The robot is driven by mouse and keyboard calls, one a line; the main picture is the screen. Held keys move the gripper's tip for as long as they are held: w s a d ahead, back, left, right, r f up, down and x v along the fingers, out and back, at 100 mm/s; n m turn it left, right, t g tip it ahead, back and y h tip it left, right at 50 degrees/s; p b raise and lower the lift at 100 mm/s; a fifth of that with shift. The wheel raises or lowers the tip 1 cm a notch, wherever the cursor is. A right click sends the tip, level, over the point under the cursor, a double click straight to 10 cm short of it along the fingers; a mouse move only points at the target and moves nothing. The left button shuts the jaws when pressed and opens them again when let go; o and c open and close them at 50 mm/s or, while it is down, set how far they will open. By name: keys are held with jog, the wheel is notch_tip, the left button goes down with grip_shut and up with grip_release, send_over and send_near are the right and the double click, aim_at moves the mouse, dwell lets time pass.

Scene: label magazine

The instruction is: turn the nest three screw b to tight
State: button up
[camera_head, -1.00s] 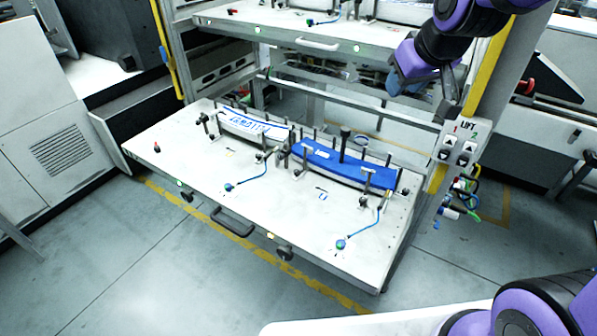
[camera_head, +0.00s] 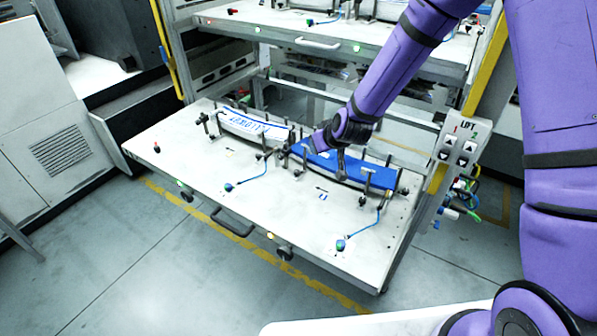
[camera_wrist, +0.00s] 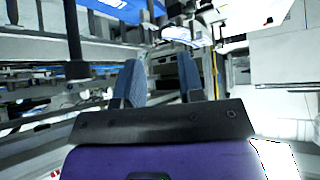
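The lower shelf (camera_head: 215,190) is pulled out and bears two nests, one with white strips (camera_head: 255,124) at left and one with a blue strip stack (camera_head: 370,175) at right. Small dark clamps and screws stand around both; I cannot read which is nest three or which screw is b. In the head view, my purple hand hangs over the left part of the blue stack, beside a dark post (camera_head: 342,160); the fingertips are hidden there. In the wrist view, my gripper (camera_wrist: 160,75) has its two fingers apart with nothing between them.
An upper shelf (camera_head: 290,38) with a handle overhangs behind. A yellow upright and a lift button panel (camera_head: 459,150) stand right of the lower shelf. A dark vertical post (camera_wrist: 75,40) is close at left in the wrist view. The shelf's front is mostly clear.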

send_near(297, 171)
jog(key=shift+t, duration=0.4)
jog(key=x, duration=0.8)
jog(key=shift+s+a+f, duration=0.1)
jog(key=shift+s+f, duration=0.05)
jog(key=shift+f, duration=0.25)
jog(key=c, duration=0.7)
jog(key=shift+o, duration=0.2)
